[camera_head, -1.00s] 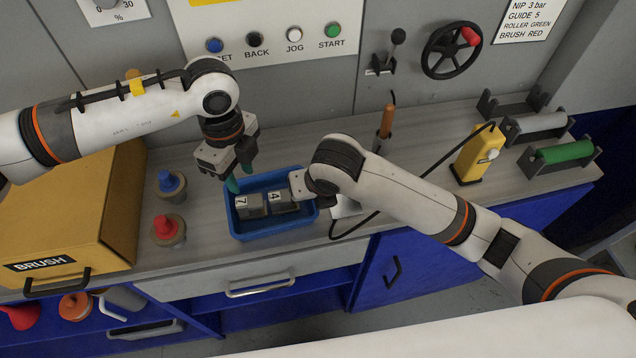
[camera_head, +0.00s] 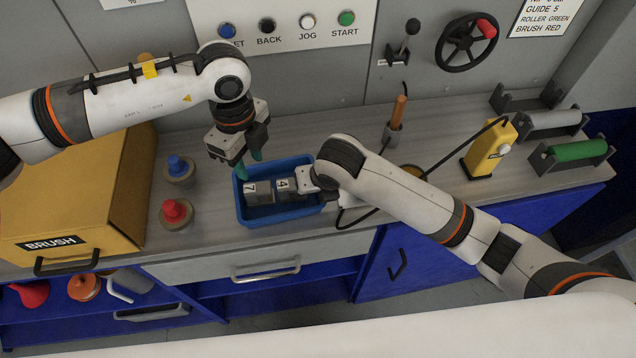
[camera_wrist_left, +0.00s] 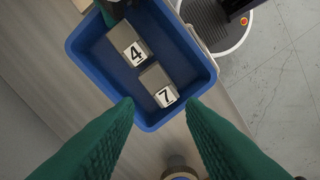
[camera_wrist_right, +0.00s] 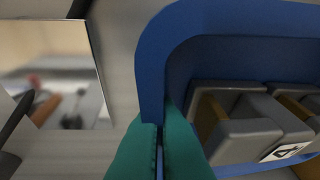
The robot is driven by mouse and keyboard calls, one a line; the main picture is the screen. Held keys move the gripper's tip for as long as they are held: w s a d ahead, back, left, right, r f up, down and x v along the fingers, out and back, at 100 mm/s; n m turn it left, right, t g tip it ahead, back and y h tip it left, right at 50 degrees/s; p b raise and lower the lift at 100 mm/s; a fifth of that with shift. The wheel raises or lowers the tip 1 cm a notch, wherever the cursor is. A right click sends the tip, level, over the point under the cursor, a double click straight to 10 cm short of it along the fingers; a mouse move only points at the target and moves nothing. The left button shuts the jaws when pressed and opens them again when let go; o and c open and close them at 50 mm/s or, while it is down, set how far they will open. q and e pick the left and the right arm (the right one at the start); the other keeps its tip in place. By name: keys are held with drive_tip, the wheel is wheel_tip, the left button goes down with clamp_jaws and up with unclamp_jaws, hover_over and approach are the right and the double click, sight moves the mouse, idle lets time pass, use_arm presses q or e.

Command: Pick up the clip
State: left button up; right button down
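Two grey block-like clips lie side by side in a blue tray (camera_head: 243,215), marked 7 (camera_head: 258,194) and 4 (camera_head: 288,190). In the left wrist view clip 7 (camera_wrist_left: 156,82) is nearer my fingers than clip 4 (camera_wrist_left: 126,42). My left gripper (camera_head: 249,163) is open and empty, its green fingers pointing down by the tray's back-left corner. In the left wrist view the fingertips (camera_wrist_left: 160,103) are wide apart, with the tray beyond them. My right gripper (camera_wrist_right: 161,130) is closed on the tray wall (camera_wrist_right: 152,85); in the head view its fingers are mostly hidden.
A red-topped piece (camera_head: 175,213) and a blue-topped piece (camera_head: 179,169) stand left of the tray, by the yellow BRUSH box (camera_head: 110,210). A handled tool (camera_head: 397,115), a yellow device (camera_head: 488,147) with a black cable and a green roller (camera_head: 573,150) are to the right.

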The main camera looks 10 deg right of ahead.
sight(254, 188)
use_arm(q)
drive_tip(key=o, duration=0.5)
drive_tip(key=shift+d, duration=0.1)
drive_tip(key=shift+s+d+n+h, duration=0.2)
drive_tip(key=shift+s+n+h, duration=0.05)
drive_tip(key=shift+n+h, duration=0.4)
drive_tip(key=shift+a+n+h, duration=0.1)
drive_tip(key=shift+n+h, duration=0.35)
drive_tip(key=shift+a+n+h, duration=0.35)
drive_tip(key=shift+n+h, duration=0.05)
drive_tip(key=shift+n, duration=0.1)
drive_tip(key=a+n+h, duration=0.1)
drive_tip(key=a+n, duration=0.3)
drive_tip(key=a, duration=0.1)
drive_tip(key=x, duration=0.4)
drive_tip(key=w+x, duration=0.1)
drive_tip(key=x, duration=0.1)
drive_tip(key=shift+d+f, duration=0.25)
drive_tip(key=shift+d, duration=0.15)
drive_tip(key=shift+s+d+x, duration=0.15)
drive_tip(key=shift+x, duration=1.15)
drive_tip(key=shift+s+d+x, duration=0.1)
drive_tip(key=shift+d+x, duration=0.1)
drive_tip(key=shift+x, duration=1.1)
